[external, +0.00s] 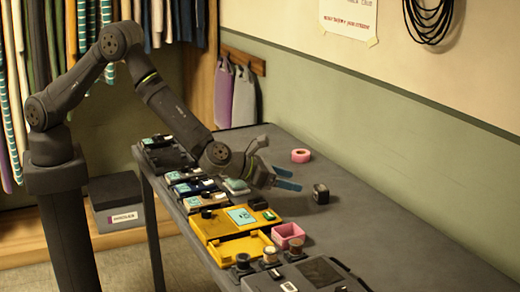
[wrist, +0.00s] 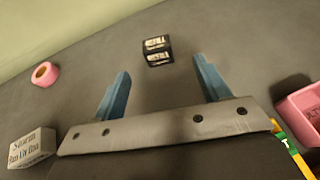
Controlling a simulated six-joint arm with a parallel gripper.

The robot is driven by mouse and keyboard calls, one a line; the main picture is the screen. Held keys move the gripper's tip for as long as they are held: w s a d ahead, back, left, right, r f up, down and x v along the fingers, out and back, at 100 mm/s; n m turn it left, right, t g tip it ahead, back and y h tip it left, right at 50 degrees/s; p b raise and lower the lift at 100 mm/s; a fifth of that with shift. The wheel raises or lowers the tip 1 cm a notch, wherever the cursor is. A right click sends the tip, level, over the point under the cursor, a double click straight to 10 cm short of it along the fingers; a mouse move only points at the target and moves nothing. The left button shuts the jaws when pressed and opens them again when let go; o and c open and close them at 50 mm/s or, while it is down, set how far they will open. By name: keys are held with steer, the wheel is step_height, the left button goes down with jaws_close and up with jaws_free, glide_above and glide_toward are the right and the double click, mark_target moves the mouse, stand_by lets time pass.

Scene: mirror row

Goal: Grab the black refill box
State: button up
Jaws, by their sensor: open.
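The black refill box (external: 321,194) stands alone on the dark table, to the right of my gripper (external: 288,179) in the external view. In the wrist view the black refill box (wrist: 157,50), with pale print on its faces, lies ahead of my gripper (wrist: 161,78). It sits beyond the two blue fingertips and roughly between their lines. My gripper is open and empty, and its fingers are apart from the box.
A pink tape roll (external: 300,155) lies toward the back of the table. In the wrist view a grey printed box (wrist: 31,148) is at lower left and a pink open box (wrist: 300,112) at right. A yellow tray (external: 241,249) and several small items line the table's left side.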

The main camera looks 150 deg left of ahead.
mark_target(317, 188)
steer(key=x, duration=0.5)
steer(key=shift+w+a+f, duration=0.1)
steer(key=shift+a+f, duration=0.05)
steer(key=shift+a, duration=0.15)
steer(key=a+f, duration=0.2)
steer(key=a, duration=0.1)
steer(key=shift+a, duration=0.2)
steer(key=shift+w+a+f, duration=0.15)
steer(key=shift+a+f, duration=0.15)
steer(key=shift+a, duration=0.35)
steer(key=c, duration=1.1)
steer(key=shift+o, duration=0.2)
steer(key=shift+r, duration=0.15)
